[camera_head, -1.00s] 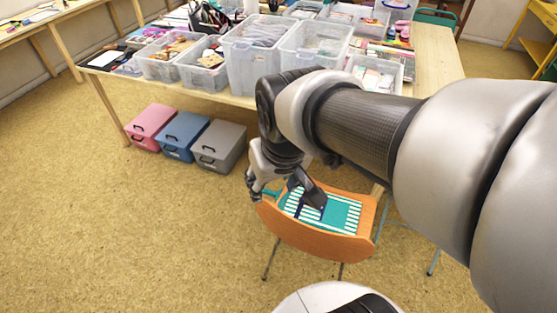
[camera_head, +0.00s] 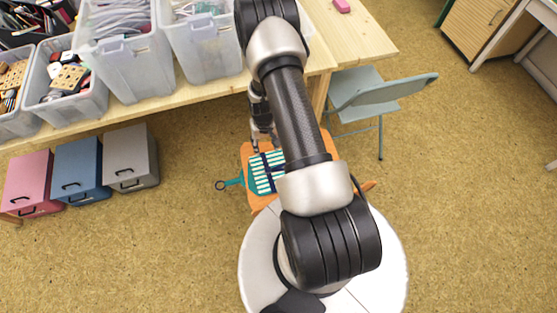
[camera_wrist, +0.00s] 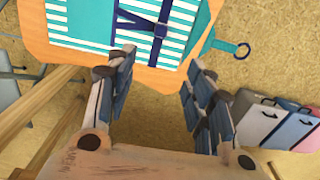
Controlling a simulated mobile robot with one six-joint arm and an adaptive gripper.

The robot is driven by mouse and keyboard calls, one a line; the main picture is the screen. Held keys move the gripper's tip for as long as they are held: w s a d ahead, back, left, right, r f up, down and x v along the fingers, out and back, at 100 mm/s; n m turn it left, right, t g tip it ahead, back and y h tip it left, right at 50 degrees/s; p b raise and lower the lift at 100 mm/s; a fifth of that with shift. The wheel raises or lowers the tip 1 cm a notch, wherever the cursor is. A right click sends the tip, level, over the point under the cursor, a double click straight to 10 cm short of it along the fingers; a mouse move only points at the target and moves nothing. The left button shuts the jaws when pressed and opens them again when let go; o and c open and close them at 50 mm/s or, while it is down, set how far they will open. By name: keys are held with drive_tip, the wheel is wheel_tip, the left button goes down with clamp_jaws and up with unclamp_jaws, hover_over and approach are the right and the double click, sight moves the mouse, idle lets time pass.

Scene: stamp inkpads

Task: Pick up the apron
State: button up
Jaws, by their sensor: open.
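The apron (camera_head: 258,179) is teal with white stripes and dark blue straps. It lies folded on the seat of an orange wooden chair, with a small loop sticking out past the chair's left edge. It also shows at the top of the wrist view (camera_wrist: 192,30). My gripper (camera_head: 262,148) is at the far edge of the chair in the head view, partly hidden by my arm. In the wrist view my gripper (camera_wrist: 160,72) has its fingers wide apart and empty, with the apron beyond their tips. My arm hides the apron's right part in the head view.
A wooden table (camera_head: 180,103) with clear bins (camera_head: 122,60) stands behind the chair (camera_head: 250,151). Pink (camera_head: 32,185), blue (camera_head: 86,170) and grey (camera_head: 131,158) boxes stand on the floor at left. A grey-blue folding chair (camera_head: 362,95) is at right. The right floor is open.

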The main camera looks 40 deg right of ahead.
drive_tip(key=b, duration=0.4)
hover_over(268, 169)
drive_tip(key=f, duration=1.4)
drive_tip(key=shift+s, duration=0.2)
drive_tip(key=shift+w+f+b, duration=0.2)
drive_tip(key=shift+f+b, duration=1.4)
drive_tip(key=shift+f, duration=1.4)
drive_tip(key=shift+r, duration=0.1)
drive_tip(key=shift+c, duration=0.5)
clamp_jaws()
